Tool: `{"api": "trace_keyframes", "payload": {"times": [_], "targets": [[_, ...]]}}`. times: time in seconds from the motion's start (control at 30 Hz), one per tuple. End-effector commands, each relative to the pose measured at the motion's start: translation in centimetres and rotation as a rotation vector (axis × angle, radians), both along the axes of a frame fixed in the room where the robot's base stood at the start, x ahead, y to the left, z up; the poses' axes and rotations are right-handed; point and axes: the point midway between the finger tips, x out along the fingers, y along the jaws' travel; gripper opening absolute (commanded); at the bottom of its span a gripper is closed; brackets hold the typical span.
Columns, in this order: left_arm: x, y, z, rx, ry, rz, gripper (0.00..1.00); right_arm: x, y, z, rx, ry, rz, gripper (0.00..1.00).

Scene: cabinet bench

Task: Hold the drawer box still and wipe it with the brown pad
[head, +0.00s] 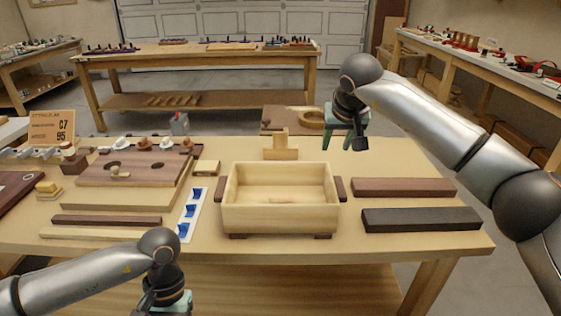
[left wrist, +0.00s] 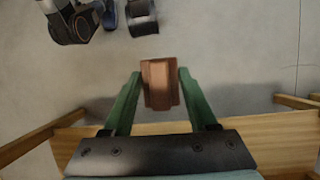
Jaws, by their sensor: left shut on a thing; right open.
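The drawer box (head: 280,217) is a pale wooden open box with dark side handles. It stands upright near the front middle of the bench. My left gripper (left wrist: 158,88) is shut on the brown pad (left wrist: 159,84), with a green finger on each side of it. In the head view my left gripper (head: 165,300) is low at the bottom edge, in front of the bench, and the pad is hidden there. My right gripper (head: 350,142) is open and empty, above and behind the box to its right. Neither gripper touches the box.
Two dark wooden bars (head: 405,187) lie right of the box. A white strip with blue pieces (head: 190,211) lies left of it. A small wooden block piece (head: 280,149) stands behind it. A board with holes (head: 135,167) and several strips fill the left side.

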Motion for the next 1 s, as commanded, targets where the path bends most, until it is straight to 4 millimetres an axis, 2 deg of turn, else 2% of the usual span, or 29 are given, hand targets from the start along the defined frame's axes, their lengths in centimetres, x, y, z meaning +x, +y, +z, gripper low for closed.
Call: {"api": "trace_keyframes", "payload": {"times": [0.3,0.5,1.0], "targets": [[0.1,0.0,3.3,-0.002,-0.003,-0.001,0.00,0.0,0.0,0.0,0.000,0.000,0.000,0.45],[0.0,0.0,4.7,0.000,-0.001,0.000,0.00,0.0,0.0,0.0,0.000,0.000,0.000,0.45],[0.0,0.0,4.9,0.000,-0.001,-0.001,0.00,0.0,0.0,0.0,0.000,0.000,0.000,0.45]]}}
